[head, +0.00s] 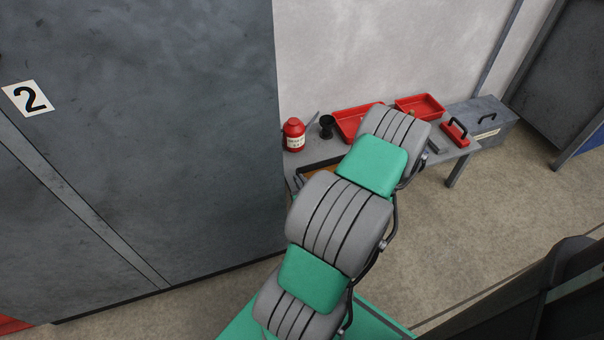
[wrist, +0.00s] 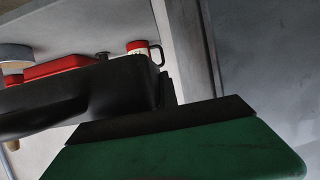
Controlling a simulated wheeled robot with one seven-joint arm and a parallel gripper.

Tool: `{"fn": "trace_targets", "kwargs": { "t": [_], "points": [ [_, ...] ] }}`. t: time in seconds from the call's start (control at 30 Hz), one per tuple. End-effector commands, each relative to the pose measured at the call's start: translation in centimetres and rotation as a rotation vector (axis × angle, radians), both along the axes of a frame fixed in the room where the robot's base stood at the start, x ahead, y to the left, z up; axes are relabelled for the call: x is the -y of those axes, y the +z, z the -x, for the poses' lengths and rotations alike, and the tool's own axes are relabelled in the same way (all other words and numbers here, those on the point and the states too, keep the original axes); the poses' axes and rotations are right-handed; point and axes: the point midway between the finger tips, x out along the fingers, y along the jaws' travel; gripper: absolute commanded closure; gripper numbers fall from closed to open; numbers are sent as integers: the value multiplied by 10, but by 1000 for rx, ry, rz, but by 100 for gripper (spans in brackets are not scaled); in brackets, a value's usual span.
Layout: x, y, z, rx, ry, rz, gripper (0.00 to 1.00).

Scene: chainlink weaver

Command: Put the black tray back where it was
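The black tray (wrist: 80,96) fills the left of the wrist view, close in front of my gripper (wrist: 166,90). Its near end lies against the dark finger that shows, and my gripper looks shut on that end; the other finger is hidden. The green and black gripper body fills the bottom of that view.
A grey table (head: 462,152) stands against the wall. On it are a red bottle (head: 293,135), a black cup (head: 327,126), two red trays (head: 352,122) (head: 420,106) and a red-handled item (head: 455,135). A grey toolbox (head: 485,120) is at the right. A large grey cabinet (head: 150,130) rises at the left.

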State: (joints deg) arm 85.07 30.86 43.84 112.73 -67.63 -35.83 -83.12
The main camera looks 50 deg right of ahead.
Motion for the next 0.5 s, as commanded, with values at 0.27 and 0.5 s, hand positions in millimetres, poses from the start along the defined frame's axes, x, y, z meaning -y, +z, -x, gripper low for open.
{"fn": "trace_targets", "kwargs": {
  "t": [0.27,0.5],
  "points": [
    [43,-31,-49,0,3,4,100],
    [69,-78,-80,0,2,3,100]
  ]
}}
